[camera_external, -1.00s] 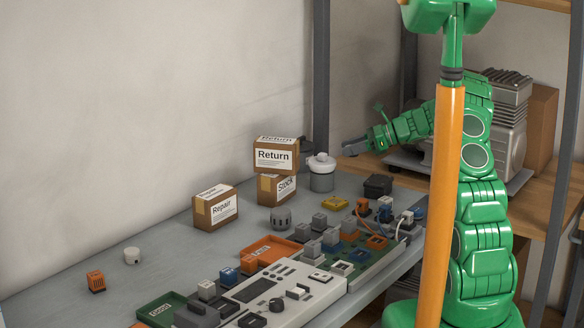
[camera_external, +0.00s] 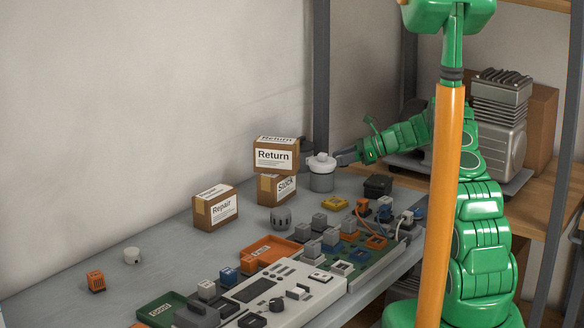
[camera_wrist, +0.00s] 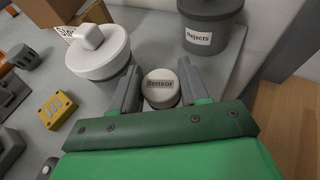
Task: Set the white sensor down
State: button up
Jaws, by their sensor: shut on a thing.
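In the wrist view, the white sensor (camera_wrist: 160,88), a round piece labelled "Sensor", sits between the two fingers of my gripper (camera_wrist: 157,84). The fingers are shut on it. In the external view, my gripper (camera_external: 346,157) is low over the back of the grey bench, just right of a grey canister with a white knobbed lid (camera_external: 321,172). The sensor cannot be made out there. The canister (camera_wrist: 97,52) is close to the left finger in the wrist view. I cannot tell whether the sensor touches the bench.
A dark "Rejects" bin (camera_wrist: 208,22) stands just beyond the sensor. Return (camera_external: 276,155), Stock (camera_external: 278,189) and Repair (camera_external: 215,207) boxes stand left of the canister. A black box (camera_external: 377,186) and crowded boards (camera_external: 370,250) lie nearer. The bench's left back is mostly clear.

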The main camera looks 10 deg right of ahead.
aim_at(340, 178)
jog(key=shift+w+a+f, duration=0.1)
jog(key=shift+w+f, duration=0.35)
jog(key=shift+f, duration=0.3)
jog(key=shift+w+f, duration=0.1)
jog(key=shift+f, duration=1.35)
jog(key=shift+f, duration=0.15)
jog(key=o, duration=1)
jog(key=shift+o, duration=0.2)
